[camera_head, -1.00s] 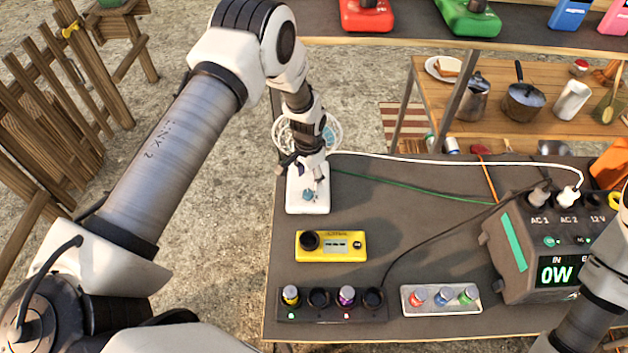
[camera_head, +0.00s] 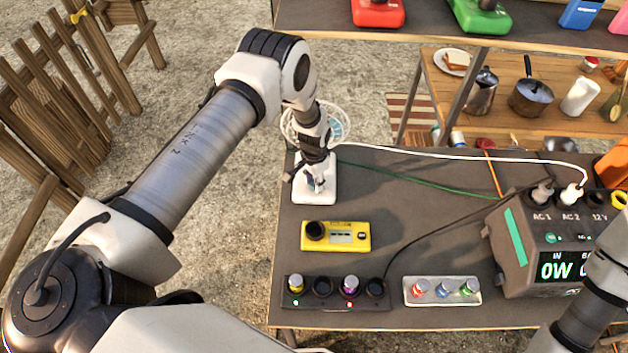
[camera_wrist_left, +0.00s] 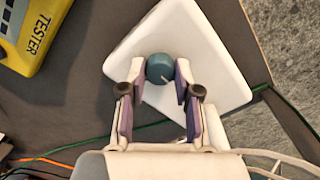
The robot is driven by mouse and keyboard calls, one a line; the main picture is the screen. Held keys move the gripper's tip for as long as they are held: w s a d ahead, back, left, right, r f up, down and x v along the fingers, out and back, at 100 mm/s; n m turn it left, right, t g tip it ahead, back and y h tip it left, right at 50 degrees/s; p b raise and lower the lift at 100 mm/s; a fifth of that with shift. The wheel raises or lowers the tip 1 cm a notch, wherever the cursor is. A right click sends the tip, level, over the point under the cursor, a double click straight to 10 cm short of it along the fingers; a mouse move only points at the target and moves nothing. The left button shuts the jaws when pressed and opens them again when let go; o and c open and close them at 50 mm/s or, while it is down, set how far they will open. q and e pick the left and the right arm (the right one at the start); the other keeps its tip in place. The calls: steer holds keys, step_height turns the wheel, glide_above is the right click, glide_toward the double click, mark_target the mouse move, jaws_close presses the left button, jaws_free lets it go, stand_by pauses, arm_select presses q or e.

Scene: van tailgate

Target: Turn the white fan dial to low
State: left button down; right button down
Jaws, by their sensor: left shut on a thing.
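The white fan stands at the far left corner of the dark table. Its white base (camera_head: 328,193) shows below my gripper, and its round wire cage (camera_head: 343,118) is partly hidden behind my left wrist. In the left wrist view the base (camera_wrist_left: 207,62) carries a round teal dial (camera_wrist_left: 159,68) with a pale pointer mark. My left gripper (camera_wrist_left: 160,82) is shut on the dial, one finger on each side. In the head view the left gripper (camera_head: 317,183) points down over the base and hides most of the dial. My right gripper is out of view.
A yellow tester (camera_head: 345,237) lies in front of the fan. A power station (camera_head: 525,250) stands at right. White and green cables run across the table behind.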

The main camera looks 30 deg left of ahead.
arm_select(q)
steer(key=shift+f, duration=0.15)
steer(key=m+b, duration=0.1)
steer(key=b, duration=0.1)
steer(key=shift+f+m+b, duration=0.2)
steer(key=shift+m+b, duration=0.1)
steer(key=shift+m, duration=0.1)
steer(key=m+b, duration=0.3)
steer(key=shift+s, duration=0.1)
steer(key=shift+r+m+b, duration=0.1)
steer(key=shift+m+b, duration=1.45)
steer(key=shift+m, duration=0.35)
steer(key=shift+s, duration=0.1)
